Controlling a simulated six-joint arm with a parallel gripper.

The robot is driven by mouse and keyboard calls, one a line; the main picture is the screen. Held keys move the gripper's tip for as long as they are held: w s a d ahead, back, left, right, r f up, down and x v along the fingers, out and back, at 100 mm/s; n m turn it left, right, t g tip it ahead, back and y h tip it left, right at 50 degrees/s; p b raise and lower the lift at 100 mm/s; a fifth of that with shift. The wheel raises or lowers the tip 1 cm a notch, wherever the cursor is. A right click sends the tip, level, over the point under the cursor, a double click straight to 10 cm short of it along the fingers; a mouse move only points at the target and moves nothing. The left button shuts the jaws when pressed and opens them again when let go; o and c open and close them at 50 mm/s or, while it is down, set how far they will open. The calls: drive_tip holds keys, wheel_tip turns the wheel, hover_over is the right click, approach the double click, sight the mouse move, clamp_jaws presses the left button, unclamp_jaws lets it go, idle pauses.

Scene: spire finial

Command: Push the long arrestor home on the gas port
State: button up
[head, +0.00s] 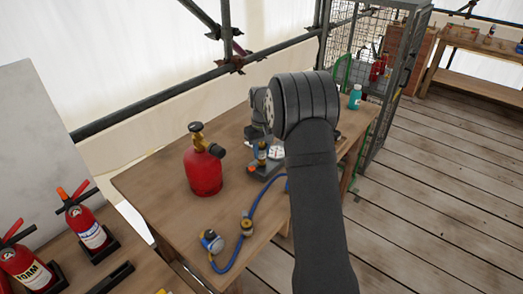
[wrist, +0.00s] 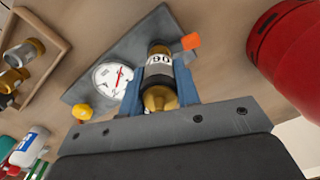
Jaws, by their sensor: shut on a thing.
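My gripper (wrist: 160,82) has its blue fingers shut on the long arrestor (wrist: 159,62), a brass and dark cylinder with a pale printed band. The arrestor's far end is over a grey plate (wrist: 90,86) that carries a round white gauge (wrist: 112,76), an orange knob (wrist: 191,41) and a yellow knob (wrist: 82,113). The gas port is hidden behind the arrestor, so I cannot tell how far on it sits. In the head view the arrestor (head: 262,158) shows small, partly covered by my arm, above the plate on the table.
A red gas cylinder (head: 203,172) with a brass valve stands close left of the plate. A blue hose (head: 246,245) with fittings lies at the table's front. A wooden tray (wrist: 66,48) holds several metal cylinders. Extinguishers (head: 88,230) stand at lower left; a teal bottle (head: 355,98) stands at the back.

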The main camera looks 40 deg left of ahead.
drive_tip(key=shift+f, duration=0.65)
idle(0.6)
drive_tip(key=o, duration=1)
wheel_tip(320, 180, up, 18)
drive_tip(key=shift+f, duration=0.25)
wheel_tip(320, 180, down, 17)
drive_tip(key=shift+r, duration=0.1)
idle(0.3)
